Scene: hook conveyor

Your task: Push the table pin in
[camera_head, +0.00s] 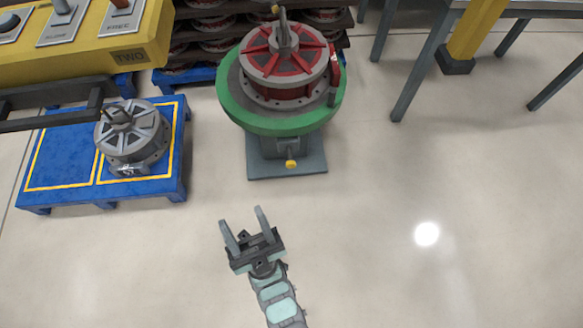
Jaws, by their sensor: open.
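My gripper (245,225) is open and empty, with two grey fingers spread apart and pointing up the picture. It is below the round green table (239,107), clear of it. The table carries a red and grey wheel-like part (257,66) with a grey hook on top. Under the table is a grey pedestal on a square base plate (258,168). A small yellow knob (291,164) sticks out of the front of the pedestal and appears to be the table pin. How deep the pin sits is too small to tell.
A blue pallet (55,150) at the left holds a grey wheel-like part (131,132). A yellow control panel (90,60) with levers is at the upper left. Stacked parts (215,28) stand at the back. Grey table legs (420,75) are at the upper right. The floor around my gripper is clear.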

